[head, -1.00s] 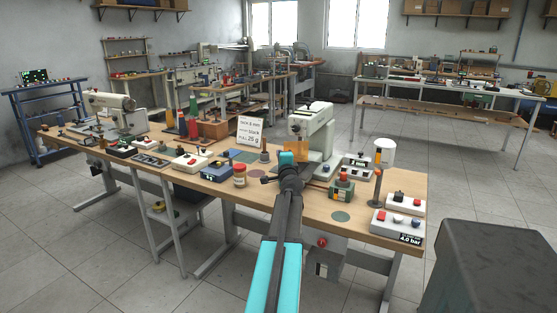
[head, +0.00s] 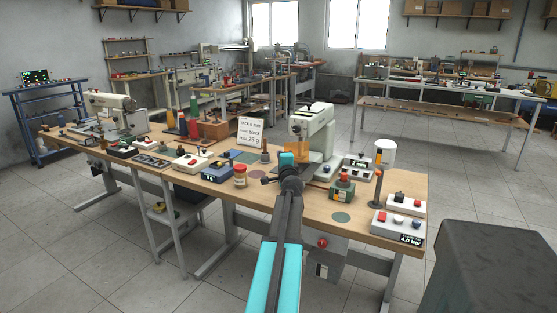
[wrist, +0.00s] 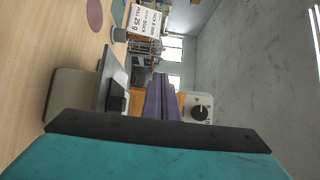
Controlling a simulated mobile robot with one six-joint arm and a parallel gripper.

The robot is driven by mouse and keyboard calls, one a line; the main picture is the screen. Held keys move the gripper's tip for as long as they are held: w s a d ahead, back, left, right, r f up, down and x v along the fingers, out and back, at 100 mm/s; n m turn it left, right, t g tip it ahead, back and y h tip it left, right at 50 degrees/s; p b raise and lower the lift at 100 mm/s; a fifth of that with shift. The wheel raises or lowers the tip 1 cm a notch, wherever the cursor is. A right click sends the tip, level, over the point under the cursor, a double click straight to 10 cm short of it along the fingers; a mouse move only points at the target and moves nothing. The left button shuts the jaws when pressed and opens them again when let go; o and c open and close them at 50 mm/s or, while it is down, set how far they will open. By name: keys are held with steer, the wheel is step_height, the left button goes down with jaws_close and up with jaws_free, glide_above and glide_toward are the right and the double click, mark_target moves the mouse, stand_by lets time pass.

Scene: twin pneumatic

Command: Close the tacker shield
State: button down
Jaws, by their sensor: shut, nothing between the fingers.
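The tacker (head: 322,128) is a white machine on the wooden table, right of centre. Its shield (head: 303,145) is a see-through orange panel at the left of the machine's head. My gripper (wrist: 160,82) shows in the wrist view as purple fingers, shut with nothing between them. In the wrist view, orange parts of the shield (wrist: 138,76) show behind and beside the fingers. I cannot tell whether the fingers touch it.
A sign card (head: 251,133) stands left of the tacker. A jar (head: 240,175) and a blue box (head: 217,170) are on the left. A green and red device (head: 341,185), a lamp post (head: 378,184) and a button box (head: 398,225) stand on the right.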

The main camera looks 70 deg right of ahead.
steer(key=a, duration=1.3)
steer(key=shift+w, duration=0.4)
steer(key=shift+f, duration=0.1)
stand_by(0.5)
